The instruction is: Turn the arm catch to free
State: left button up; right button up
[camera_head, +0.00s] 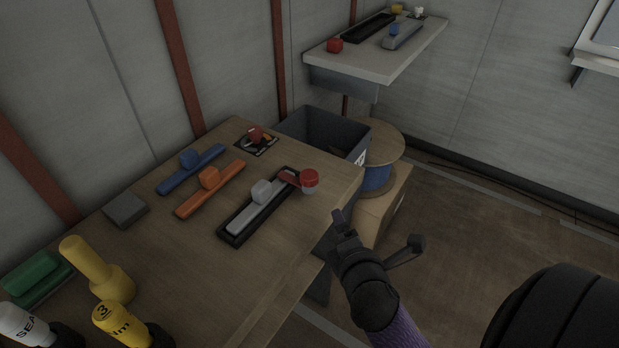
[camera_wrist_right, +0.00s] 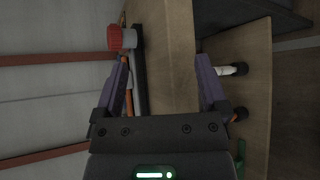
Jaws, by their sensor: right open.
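A red-capped knob on a grey post (camera_head: 309,181) stands at the right end of a black tray (camera_head: 232,238) on the wooden table, with a red lever lying from it over the tray end. A grey bar with a block (camera_head: 262,192) lies in the tray. A red knob (camera_head: 255,132) sits on a small dark marked plate (camera_head: 268,146) farther back. Which is the arm catch is not labelled. My right gripper (camera_head: 378,230) is open and empty beyond the table's right edge, apart from both. In the right wrist view the red-capped knob (camera_wrist_right: 122,38) is ahead, beside the left finger.
Blue (camera_head: 192,168) and orange (camera_head: 210,190) bars, a grey block (camera_head: 125,210) and yellow bottles (camera_head: 97,272) occupy the table's left. A grey bin (camera_head: 325,132), a cable spool (camera_head: 377,178) and a wall shelf (camera_head: 375,62) stand behind. The table's front right is clear.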

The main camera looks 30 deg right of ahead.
aim_at(313, 182)
jog(key=w+n+t+y, duration=0.1)
jog(key=w+n, duration=0.3)
jog(key=n, duration=0.1)
jog(key=w+d+r+n+t+y, duration=0.1)
jog(key=w+n+t, duration=0.1)
jog(key=w+n, duration=0.2)
jog(key=w+r+n+t, duration=0.1)
jog(key=w+n+t, duration=0.1)
jog(key=w+n, duration=0.2)
jog(key=shift+w+d+r+n+y+b, duration=0.1)
jog(key=shift+w+n+y+b, duration=0.1)
jog(key=shift+n, duration=0.7)
jog(key=shift+w+d+n+y+b, duration=0.1)
jog(key=shift+w+n+y+b, duration=0.1)
jog(key=shift+n, duration=0.7)
jog(key=shift+w+d, duration=0.1)
jog(key=shift+w, duration=0.5)
pick_arm(q)
jog(key=shift+s+a+f, duration=0.15)
jog(key=shift+s+f, duration=0.25)
jog(key=shift+f, duration=0.05)
pick_arm(e)
jog(key=shift+r, duration=0.1)
pick_arm(q)
jog(key=shift+w, duration=0.6)
pick_arm(e)
grip_shut()
